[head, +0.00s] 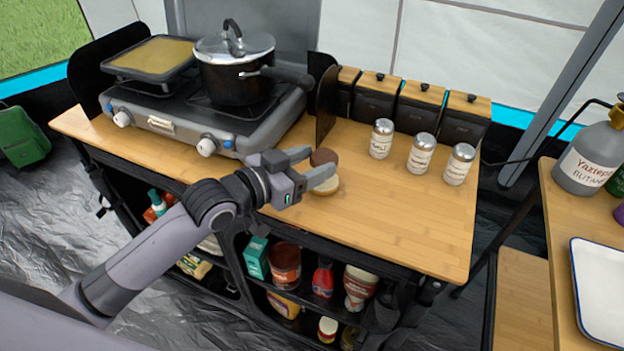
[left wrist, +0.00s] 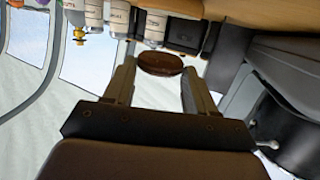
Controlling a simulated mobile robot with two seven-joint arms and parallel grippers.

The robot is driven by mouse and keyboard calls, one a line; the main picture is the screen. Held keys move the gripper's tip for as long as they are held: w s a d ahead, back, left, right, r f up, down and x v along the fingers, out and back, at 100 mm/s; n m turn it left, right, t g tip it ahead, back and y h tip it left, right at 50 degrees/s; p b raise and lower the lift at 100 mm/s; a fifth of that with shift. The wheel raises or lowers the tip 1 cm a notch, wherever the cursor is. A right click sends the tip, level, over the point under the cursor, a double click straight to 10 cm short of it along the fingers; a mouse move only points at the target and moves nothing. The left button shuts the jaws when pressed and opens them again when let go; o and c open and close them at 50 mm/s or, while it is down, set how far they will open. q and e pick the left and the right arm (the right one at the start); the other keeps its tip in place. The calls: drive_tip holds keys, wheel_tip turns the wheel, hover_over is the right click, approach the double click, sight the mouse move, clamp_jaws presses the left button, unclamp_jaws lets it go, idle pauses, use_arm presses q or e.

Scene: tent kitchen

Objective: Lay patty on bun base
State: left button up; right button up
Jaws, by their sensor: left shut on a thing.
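The patty (head: 322,156) is a brown disc between the fingers of my left gripper (head: 310,166). It also shows in the left wrist view as a dark brown round (left wrist: 160,63) between the two fingertips (left wrist: 157,72). My left gripper is shut on it. The bun base (head: 327,187) is a pale tan round on the wooden counter, just below the patty in the head view. The gripper's lower finger covers part of it. I cannot tell whether the patty touches the bun base. My right gripper is not in view.
A camping stove (head: 200,125) with a lidded pot (head: 235,85) stands on the counter's left. Several black canisters (head: 415,105) and three shakers (head: 421,153) stand toward the back right. The wooden counter's (head: 400,220) front right is clear. A white tray (head: 603,290) lies at far right.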

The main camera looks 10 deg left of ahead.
sight(310, 194)
use_arm(q)
drive_tip(key=shift+f, duration=2.1)
drive_tip(key=o, duration=1.4)
drive_tip(key=shift+f, duration=0.1)
drive_tip(key=shift+o, duration=0.2)
drive_tip(key=shift+r, duration=0.2)
drive_tip(key=shift+s+a, duration=0.25)
drive_tip(key=shift+s, duration=0.05)
drive_tip(key=v, duration=1.1)
drive_tip(key=shift+a, duration=0.1)
